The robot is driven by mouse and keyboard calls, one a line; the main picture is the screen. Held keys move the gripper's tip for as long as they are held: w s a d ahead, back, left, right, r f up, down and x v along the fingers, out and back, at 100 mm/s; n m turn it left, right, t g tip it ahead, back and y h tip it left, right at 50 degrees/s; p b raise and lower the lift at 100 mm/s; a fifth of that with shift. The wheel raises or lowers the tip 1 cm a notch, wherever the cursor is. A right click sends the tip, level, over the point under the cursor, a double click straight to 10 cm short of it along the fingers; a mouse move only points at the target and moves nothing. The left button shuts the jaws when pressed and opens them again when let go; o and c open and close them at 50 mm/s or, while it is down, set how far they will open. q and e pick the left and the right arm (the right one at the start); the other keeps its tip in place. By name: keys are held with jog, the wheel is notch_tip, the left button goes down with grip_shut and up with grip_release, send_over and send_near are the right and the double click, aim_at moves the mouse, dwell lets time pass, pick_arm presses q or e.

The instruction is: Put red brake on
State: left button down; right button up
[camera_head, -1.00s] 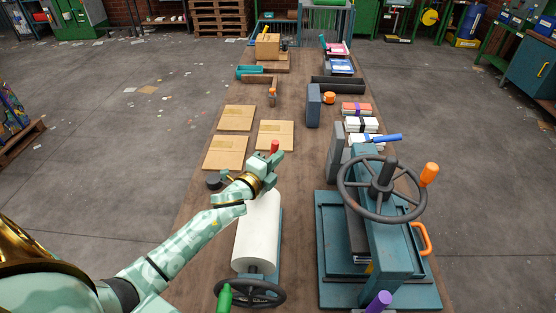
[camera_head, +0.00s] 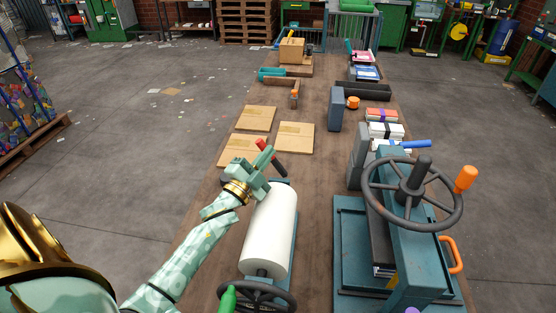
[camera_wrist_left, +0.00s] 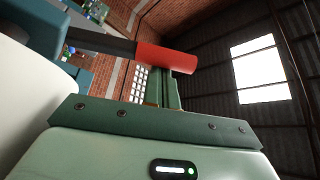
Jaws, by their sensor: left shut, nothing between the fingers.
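The red brake is a black lever with a red grip (camera_head: 261,145) at the far end of the white roll (camera_head: 268,232). The lever leans to the left and its base is near the roll's far end. My left gripper (camera_head: 265,158) is shut and empty, right beside the lever on its near side. In the left wrist view the red grip (camera_wrist_left: 166,59) and its dark rod cross just beyond the green fingers (camera_wrist_left: 172,92). I cannot tell whether they touch. My right gripper is not in view.
A teal press with a dark handwheel (camera_head: 412,192) stands to the right. A smaller handwheel (camera_head: 257,296) with a green knob is at the roll's near end. A grey upright block (camera_head: 336,109) stands farther back.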

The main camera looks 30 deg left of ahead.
pick_arm(q)
jog(key=shift+s+a+f+n+b, duration=0.3)
jog(key=shift+a+f, duration=0.25)
jog(key=shift+a, duration=0.15)
jog(key=shift+s+a+f+n+b, duration=0.2)
jog(key=shift+s+a+f+n, duration=0.1)
jog(key=shift+a+f, duration=0.3)
jog(key=shift+s, duration=0.1)
jog(key=v, duration=1.6)
jog(key=shift+f, duration=0.25)
jog(key=shift+d, duration=0.1)
